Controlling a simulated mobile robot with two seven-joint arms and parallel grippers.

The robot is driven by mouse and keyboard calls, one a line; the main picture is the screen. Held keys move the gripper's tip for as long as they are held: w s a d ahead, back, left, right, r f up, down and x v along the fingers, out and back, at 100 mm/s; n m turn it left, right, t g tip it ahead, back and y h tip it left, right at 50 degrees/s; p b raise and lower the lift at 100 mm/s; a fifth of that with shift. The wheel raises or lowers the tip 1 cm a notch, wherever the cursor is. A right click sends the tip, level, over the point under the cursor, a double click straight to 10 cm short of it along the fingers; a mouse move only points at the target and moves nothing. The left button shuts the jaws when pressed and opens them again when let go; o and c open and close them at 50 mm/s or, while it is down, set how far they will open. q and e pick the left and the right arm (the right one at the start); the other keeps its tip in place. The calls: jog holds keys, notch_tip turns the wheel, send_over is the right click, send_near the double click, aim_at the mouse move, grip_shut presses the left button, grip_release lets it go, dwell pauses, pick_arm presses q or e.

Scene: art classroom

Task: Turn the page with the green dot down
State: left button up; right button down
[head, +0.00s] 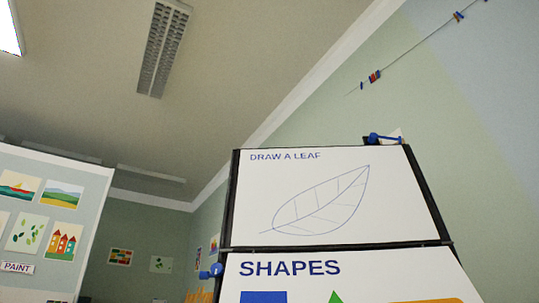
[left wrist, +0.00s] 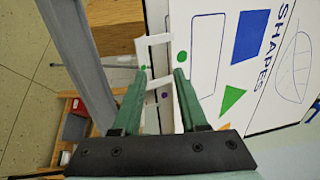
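A flip chart stands ahead in the head view. Its upper page (head: 320,195) reads "DRAW A LEAF" above a blue leaf drawing, and its lower page (head: 360,268) reads "SHAPES". In the left wrist view, the SHAPES page (left wrist: 270,75) appears sideways. A green dot (left wrist: 181,57) shows on white near the chart's edge, beside my left gripper (left wrist: 162,72). A pale bracket-shaped tab (left wrist: 154,40) sticks out there, near the fingertips. The left fingers are apart; I cannot tell whether they touch the tab. A purple dot (left wrist: 165,95) shows between them. My right gripper is out of view.
A board with pictures (head: 45,215) stands at the left in the head view. A wooden shelf (left wrist: 75,120) with containers stands at the left in the left wrist view, near a grey upright (left wrist: 75,55).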

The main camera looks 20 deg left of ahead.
pick_arm(q)
jog(key=r+p+v, duration=0.1)
jog(key=p+v, duration=0.3)
jog(key=v, duration=0.6)
jog(key=shift+r, duration=0.25)
dwell(0.9)
jog(key=shift+s, duration=0.1)
dwell(0.5)
